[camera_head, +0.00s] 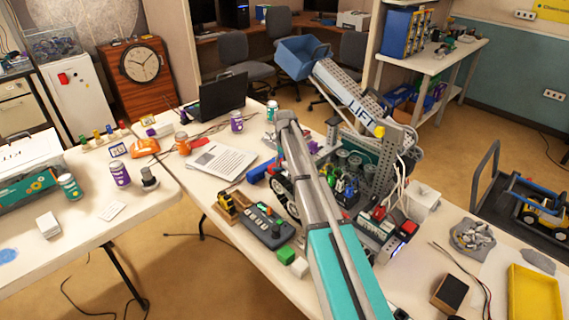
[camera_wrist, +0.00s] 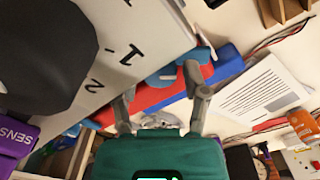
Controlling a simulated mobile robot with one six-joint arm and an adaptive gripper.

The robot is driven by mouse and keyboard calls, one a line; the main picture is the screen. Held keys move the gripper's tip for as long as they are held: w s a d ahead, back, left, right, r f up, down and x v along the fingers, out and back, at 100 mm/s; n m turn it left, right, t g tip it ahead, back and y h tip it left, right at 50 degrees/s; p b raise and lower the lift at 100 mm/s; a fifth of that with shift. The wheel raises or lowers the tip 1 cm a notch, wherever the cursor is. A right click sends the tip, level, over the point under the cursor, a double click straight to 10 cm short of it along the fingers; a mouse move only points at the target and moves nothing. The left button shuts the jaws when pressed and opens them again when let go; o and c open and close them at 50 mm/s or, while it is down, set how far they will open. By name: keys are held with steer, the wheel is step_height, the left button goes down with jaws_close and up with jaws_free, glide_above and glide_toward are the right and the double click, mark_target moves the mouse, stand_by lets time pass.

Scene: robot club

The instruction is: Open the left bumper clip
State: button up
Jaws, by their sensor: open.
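In the wrist view my gripper (camera_wrist: 160,79) is open. Its two grey fingers stand apart, with nothing visibly held between them. Past them lie a long red bar (camera_wrist: 155,97) and a blue bar (camera_wrist: 228,62), beside a white panel (camera_wrist: 125,40) marked 1 and 2. A small light-blue rounded piece (camera_wrist: 166,76) shows between the fingertips; I cannot tell for sure whether it is the left bumper clip. I cannot tell whether the fingers touch it. In the head view the wheeled robot (camera_head: 285,197) stands on the table, partly behind my arm, which hides my gripper.
A dark wheel (camera_wrist: 40,55) is close at the wrist view's left. In the head view a grey control box (camera_head: 262,227), a laptop (camera_head: 215,97) and a yellow tray (camera_head: 534,296) crowd the table.

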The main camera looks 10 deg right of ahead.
jaws_close()
steer(key=shift+n, duration=3.6)
jaws_free()
